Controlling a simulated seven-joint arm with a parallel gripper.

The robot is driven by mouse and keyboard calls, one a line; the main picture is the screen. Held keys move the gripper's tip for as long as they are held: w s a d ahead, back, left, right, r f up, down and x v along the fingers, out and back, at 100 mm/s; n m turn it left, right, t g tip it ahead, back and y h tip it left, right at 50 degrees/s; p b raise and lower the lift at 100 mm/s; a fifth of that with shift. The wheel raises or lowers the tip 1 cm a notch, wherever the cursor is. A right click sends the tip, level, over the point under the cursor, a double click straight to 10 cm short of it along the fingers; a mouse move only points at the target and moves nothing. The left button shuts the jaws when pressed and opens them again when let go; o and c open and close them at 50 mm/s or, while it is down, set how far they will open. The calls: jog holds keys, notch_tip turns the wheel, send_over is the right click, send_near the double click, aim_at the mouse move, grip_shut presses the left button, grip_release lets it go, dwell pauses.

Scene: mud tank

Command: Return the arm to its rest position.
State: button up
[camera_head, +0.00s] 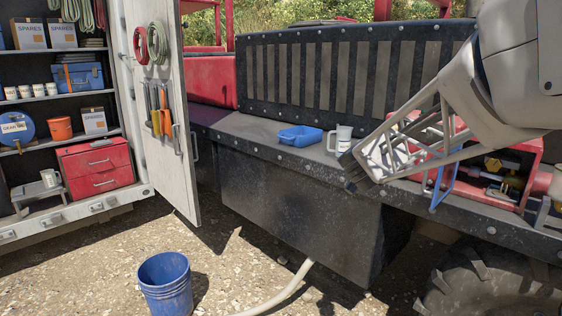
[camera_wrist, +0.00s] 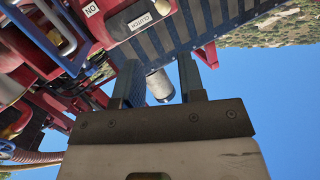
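My gripper (camera_head: 350,172) is at the end of my arm, which reaches in from the right in the head view. Its dark fingertips hang in front of the ledge, near a white jug (camera_head: 340,136) in that picture. In the wrist view my gripper (camera_wrist: 159,65) has its two fingers apart. A grey metal cylinder (camera_wrist: 160,86) shows in the gap between them. I see no contact with it, and the fingers appear empty.
A blue tray (camera_head: 300,135) sits on the black ledge (camera_head: 245,132). An open door (camera_head: 165,90) with hanging tools is at left. A blue bucket (camera_head: 165,282) stands on the gravel.

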jog(key=s+a+f+n+g+y, duration=0.25)
jog(key=s+a+y, duration=0.2)
jog(key=s, duration=0.45)
jog(key=s+a+f+n+g+y, duration=0.1)
jog(key=s+a+f+n+y, duration=0.3)
jog(key=s, duration=0.4)
jog(key=s+f+g, duration=0.4)
jog(key=s, duration=0.9)
jog(key=s+f+n+g+h, duration=0.1)
jog(key=s+f+g, duration=0.3)
jog(key=s, duration=0.8)
jog(key=shift+s+d, duration=0.35)
jog(key=shift+d, duration=0.1)
jog(key=shift+f+n+g+h, duration=0.1)
jog(key=shift+n+g+h, duration=0.15)
